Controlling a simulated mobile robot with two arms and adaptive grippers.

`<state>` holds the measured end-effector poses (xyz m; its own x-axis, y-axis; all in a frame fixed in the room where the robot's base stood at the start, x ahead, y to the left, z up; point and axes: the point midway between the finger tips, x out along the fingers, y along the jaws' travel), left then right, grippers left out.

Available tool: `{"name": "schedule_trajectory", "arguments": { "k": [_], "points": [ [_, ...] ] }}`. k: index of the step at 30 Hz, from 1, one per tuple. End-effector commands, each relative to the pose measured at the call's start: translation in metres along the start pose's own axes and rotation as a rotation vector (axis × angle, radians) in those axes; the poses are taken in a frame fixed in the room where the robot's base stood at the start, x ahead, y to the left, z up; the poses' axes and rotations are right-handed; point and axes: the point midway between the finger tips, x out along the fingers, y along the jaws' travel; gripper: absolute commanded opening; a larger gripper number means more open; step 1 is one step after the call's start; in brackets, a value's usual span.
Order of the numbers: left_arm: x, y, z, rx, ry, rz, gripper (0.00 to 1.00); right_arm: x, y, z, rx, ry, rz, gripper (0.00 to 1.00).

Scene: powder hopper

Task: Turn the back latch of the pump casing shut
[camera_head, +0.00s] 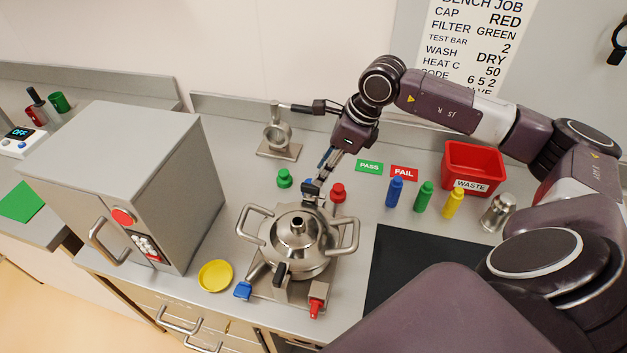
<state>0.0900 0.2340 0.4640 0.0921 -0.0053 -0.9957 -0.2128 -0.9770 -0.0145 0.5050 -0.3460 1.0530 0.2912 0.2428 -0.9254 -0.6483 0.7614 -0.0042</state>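The pump casing (300,258) is a round steel pot with a domed lid and a loop handle on each side. It stands on a steel base plate near the front of the bench. A dark latch (281,273) shows at its front. The back latch (309,190) appears as a small dark piece at the far rim, partly covered by my fingers. My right gripper (318,181) reaches down from behind with its fingertips at the back latch. I cannot tell whether they touch it, or how far apart they are. My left gripper is not in view.
A black mat (425,265) and red waste bin (472,165) are at right.

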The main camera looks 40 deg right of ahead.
Motion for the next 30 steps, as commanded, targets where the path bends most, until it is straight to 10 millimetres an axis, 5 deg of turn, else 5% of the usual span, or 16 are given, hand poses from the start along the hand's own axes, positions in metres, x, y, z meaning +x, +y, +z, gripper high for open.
{"name": "schedule_trajectory", "arguments": {
  "k": [9,21,30],
  "points": [
    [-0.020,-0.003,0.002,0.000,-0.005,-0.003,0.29,0.047,0.002,0.002,0.001,-0.003,0.006,0.29],
    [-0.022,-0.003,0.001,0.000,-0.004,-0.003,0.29,0.059,0.002,0.001,0.000,-0.004,0.004,0.29],
    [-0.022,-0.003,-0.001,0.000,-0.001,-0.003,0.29,0.059,0.002,0.001,0.000,-0.004,0.004,0.00]
  ]
}}
